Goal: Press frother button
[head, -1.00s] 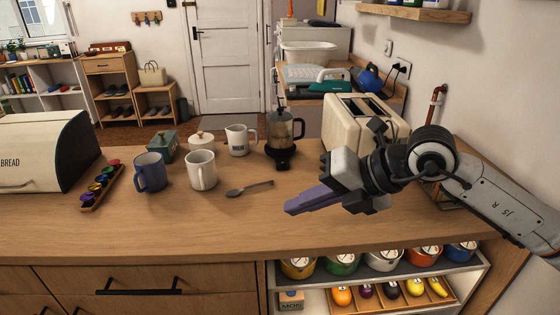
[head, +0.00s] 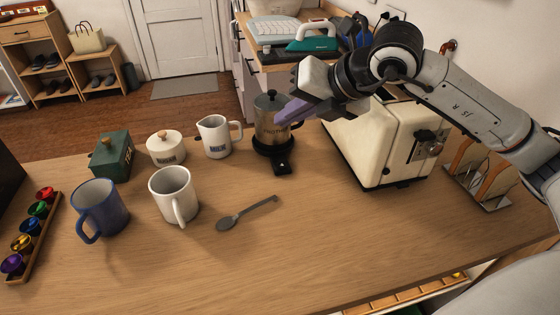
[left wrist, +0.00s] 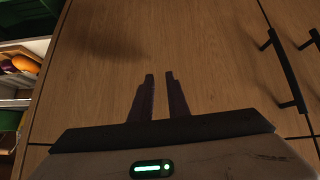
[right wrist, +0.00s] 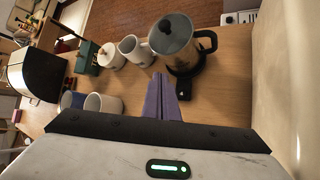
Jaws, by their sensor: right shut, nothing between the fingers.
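In the right wrist view the fingertips (right wrist: 160,76) point toward the base, just left of the tab. My left gripper (left wrist: 160,76) is open and empty before wooden cabinet fronts.
A cream toaster (head: 378,140) stands close right of the frother, under my right arm. A white jug (head: 216,138), sugar pot (head: 165,147), green tin (head: 111,156), blue mug (head: 101,209) and white mug (head: 173,194) stand left. A spoon (head: 245,214) lies in front; the counter's front is clear.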

